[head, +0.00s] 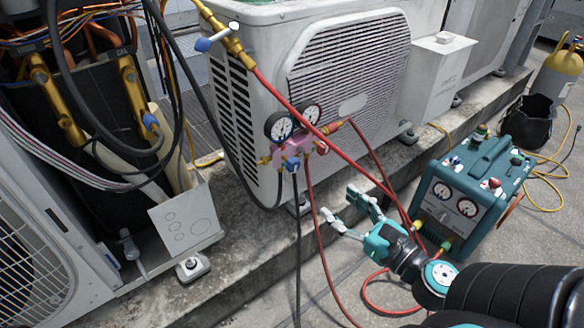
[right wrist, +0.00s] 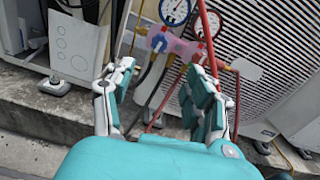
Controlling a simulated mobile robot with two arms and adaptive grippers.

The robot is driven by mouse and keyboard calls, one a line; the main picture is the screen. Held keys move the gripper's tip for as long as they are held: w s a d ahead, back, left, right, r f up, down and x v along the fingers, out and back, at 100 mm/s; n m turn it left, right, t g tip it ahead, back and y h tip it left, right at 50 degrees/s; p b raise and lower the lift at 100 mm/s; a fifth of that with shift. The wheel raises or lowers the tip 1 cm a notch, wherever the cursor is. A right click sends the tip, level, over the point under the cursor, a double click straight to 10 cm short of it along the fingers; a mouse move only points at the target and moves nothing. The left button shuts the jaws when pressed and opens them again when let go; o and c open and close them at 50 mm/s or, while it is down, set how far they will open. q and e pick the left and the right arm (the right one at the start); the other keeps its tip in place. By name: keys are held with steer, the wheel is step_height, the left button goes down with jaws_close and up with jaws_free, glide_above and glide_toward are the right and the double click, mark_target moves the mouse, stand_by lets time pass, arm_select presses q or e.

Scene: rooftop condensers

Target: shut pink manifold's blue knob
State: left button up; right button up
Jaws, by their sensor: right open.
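The pink manifold (head: 291,150) hangs against the front of the white condenser unit, with two round gauges on top. Its blue knob (head: 292,165) faces out at the lower left of the body, and a red knob (head: 322,148) sits at its right. In the right wrist view the manifold (right wrist: 178,45) and the blue knob (right wrist: 159,43) show beyond my fingers. My right gripper (head: 343,212) is open and empty, below and to the right of the manifold, apart from it. It also shows open in the right wrist view (right wrist: 158,88). My left gripper is not in view.
Red and black hoses (head: 297,250) hang below the manifold. A red hose (head: 360,165) crosses diagonally above my right gripper. A teal recovery machine (head: 470,195) stands on the ground at the right. The concrete ledge (head: 250,255) runs under the condenser.

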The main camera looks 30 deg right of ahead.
mark_target(296, 168)
steer(key=w, duration=0.5)
steer(key=w+a+b, duration=0.1)
steer(key=w, duration=0.5)
steer(key=w+b, duration=0.1)
steer(key=w, duration=0.4)
steer(key=shift+w+a, duration=0.2)
steer(key=shift+w, duration=0.05)
jaws_close()
